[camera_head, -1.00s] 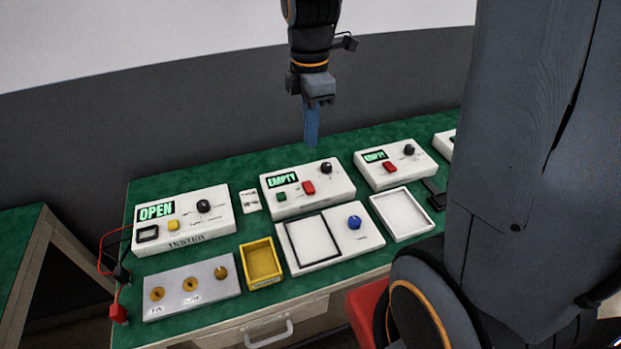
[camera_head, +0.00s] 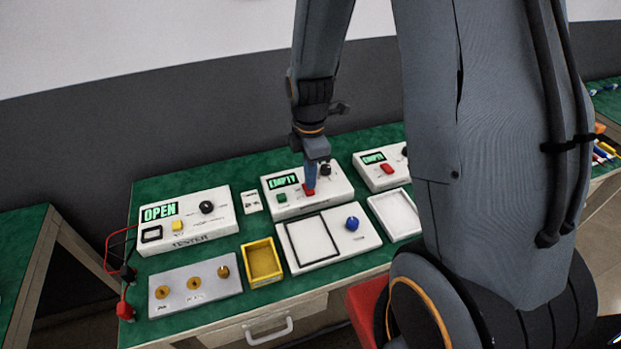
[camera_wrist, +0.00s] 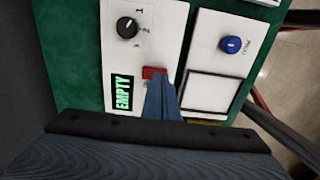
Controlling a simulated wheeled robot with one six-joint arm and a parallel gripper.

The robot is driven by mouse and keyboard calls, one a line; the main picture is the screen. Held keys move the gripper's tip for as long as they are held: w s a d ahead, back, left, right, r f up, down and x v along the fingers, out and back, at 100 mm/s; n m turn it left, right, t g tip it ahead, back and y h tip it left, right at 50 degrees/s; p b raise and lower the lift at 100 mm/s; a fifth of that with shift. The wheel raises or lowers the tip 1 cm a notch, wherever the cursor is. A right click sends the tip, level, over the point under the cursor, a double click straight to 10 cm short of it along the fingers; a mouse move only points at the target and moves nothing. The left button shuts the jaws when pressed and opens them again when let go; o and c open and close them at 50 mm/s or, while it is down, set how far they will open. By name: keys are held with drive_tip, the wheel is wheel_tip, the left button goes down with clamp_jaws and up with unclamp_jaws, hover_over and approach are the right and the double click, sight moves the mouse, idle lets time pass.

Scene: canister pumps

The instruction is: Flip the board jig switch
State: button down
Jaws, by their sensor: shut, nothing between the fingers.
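A white box with a green EMPTY display (camera_head: 283,181) stands mid-bench. It carries a red rocker switch (camera_head: 307,192), a green button (camera_head: 282,197) and a black knob (camera_head: 325,170). My gripper (camera_head: 310,183) points down, its blue fingers shut and empty, with the tips at the red switch. In the wrist view the fingertips (camera_wrist: 161,80) overlap the lower edge of the red switch (camera_wrist: 151,72); I cannot tell if they touch it. In front lies a white panel with a black square frame (camera_head: 311,240) and a blue knob (camera_head: 352,223). I cannot read a jig label.
A second EMPTY box (camera_head: 373,158) stands to the right, partly behind my arm. A tester box reading OPEN (camera_head: 158,212), a grey plate with brass discs (camera_head: 194,284), a yellow tray (camera_head: 262,262) and a white tray (camera_head: 395,212) share the green bench.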

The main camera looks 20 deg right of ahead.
drive_tip(key=shift+f, duration=0.7)
